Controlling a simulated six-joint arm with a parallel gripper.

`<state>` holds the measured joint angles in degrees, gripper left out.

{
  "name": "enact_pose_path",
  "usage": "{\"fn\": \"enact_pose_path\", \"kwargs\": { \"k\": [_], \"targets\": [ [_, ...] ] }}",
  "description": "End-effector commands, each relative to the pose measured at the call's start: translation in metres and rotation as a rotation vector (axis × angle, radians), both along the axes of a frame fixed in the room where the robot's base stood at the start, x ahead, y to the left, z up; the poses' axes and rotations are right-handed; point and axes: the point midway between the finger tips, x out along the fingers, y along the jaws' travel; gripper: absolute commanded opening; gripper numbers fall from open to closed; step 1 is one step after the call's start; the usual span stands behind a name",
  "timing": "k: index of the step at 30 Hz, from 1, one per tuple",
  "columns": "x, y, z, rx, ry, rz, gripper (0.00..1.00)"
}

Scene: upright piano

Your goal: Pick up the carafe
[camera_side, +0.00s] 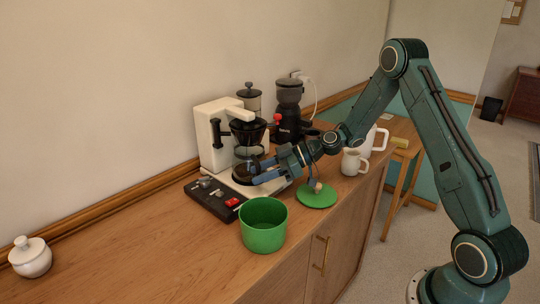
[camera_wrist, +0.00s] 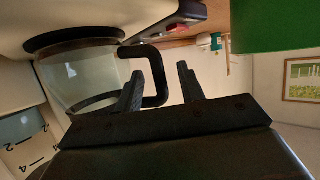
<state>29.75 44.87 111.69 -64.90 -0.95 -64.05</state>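The carafe (camera_side: 249,158) is clear glass with a black band and a black handle. It stands on the base of the white coffee maker (camera_side: 212,135), under the black filter holder. In the wrist view the glass body (camera_wrist: 80,75) fills the left side, and its black handle (camera_wrist: 156,62) loops to the right. My gripper (camera_side: 262,172) is at the carafe's front side in the side view. In the wrist view my gripper (camera_wrist: 160,69) is open, with the handle's outer bar appearing between its fingers. Whether a finger touches the handle cannot be told.
A black box with a red switch (camera_side: 213,198) lies beside the coffee maker. A black grinder (camera_side: 288,115) and a white jug (camera_side: 354,163) stand further right.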

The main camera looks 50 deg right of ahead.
Motion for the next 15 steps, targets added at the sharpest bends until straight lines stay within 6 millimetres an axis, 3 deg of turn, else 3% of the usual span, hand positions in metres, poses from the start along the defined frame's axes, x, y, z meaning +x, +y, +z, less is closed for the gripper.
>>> {"fn": "enact_pose_path", "kwargs": {
  "k": [15],
  "targets": [
    [0.0053,0.006,-0.0033,0.0,0.0,-0.001,0.39]
  ]
}}
